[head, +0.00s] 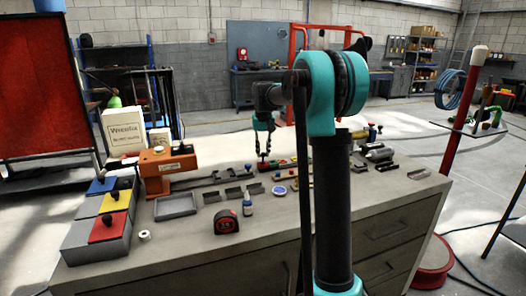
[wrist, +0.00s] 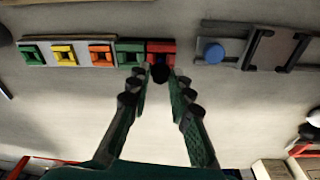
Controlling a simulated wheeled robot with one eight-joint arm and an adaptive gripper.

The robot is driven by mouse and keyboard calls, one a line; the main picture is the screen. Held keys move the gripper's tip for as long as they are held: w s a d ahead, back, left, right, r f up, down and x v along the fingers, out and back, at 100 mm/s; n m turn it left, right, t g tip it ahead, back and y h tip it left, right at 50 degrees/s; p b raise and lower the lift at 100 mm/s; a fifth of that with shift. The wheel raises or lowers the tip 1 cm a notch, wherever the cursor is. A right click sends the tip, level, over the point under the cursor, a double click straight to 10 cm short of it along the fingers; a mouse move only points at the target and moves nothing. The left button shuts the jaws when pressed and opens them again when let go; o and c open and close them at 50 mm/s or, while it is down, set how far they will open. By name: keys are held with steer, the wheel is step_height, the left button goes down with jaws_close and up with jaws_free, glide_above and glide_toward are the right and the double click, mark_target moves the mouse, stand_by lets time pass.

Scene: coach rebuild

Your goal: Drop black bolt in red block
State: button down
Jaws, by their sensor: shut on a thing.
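My gripper (wrist: 159,77) reaches up from the bottom of the wrist view. Its fingers are closed on a small dark piece, the black bolt (wrist: 160,73), at their tips. Just beyond the tips is a red block (wrist: 161,47), at the right end of a row of coloured blocks. The bolt overlaps the block's near edge in the picture; I cannot tell whether they touch. In the head view my gripper (head: 263,158) hangs over the back of the bench, and the bolt is too small to make out.
Green, orange and yellow blocks (wrist: 65,54) sit left of the red one. A blue round piece (wrist: 213,52) and a grey bracket (wrist: 272,48) are to its right. On the bench (head: 180,252) stand an orange machine (head: 165,160), a tape measure (head: 227,222) and a grey tray (head: 176,206).

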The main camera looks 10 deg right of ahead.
steer(key=shift+f, duration=1.6)
stand_by(1.1)
steer(key=c, duration=0.9)
jaws_free()
steer(key=shift+r, duration=0.1)
steer(key=shift+r, duration=2.9)
steer(key=shift+s, duration=0.1)
